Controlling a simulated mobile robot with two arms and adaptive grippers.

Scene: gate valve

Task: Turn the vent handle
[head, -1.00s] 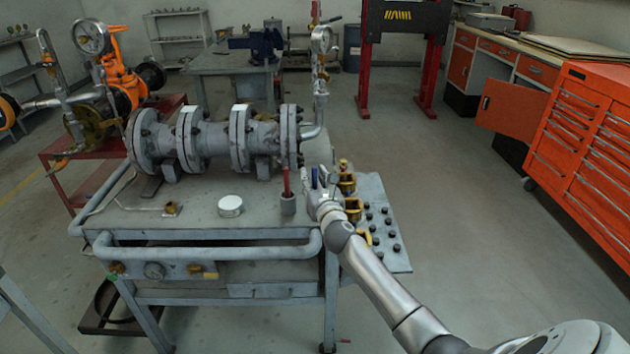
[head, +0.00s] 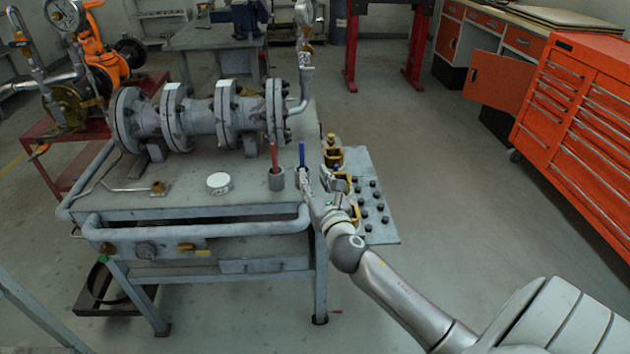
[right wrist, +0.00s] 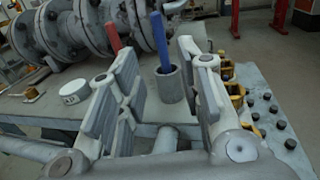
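A red upright handle (head: 274,157) and a blue upright handle (head: 302,154) stand in grey cups near the bench's right end. Both also show in the right wrist view, red (right wrist: 113,37) and blue (right wrist: 160,42). I cannot tell which part is the vent handle. My right gripper (head: 312,186) is at the bench's front right, just in front of the blue handle. In the right wrist view the gripper (right wrist: 157,62) is open and empty, its fingers spread either side of the blue handle and its cup (right wrist: 170,84), which appear beyond it. My left gripper is not in view.
A flanged grey pipe (head: 200,118) lies along the back of the bench. A white round lid (head: 219,183) sits left of the cups. A tubular rail (head: 200,228) runs along the front. A plate with dark knobs (head: 384,225) and yellow fittings (head: 333,157) are on the right.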

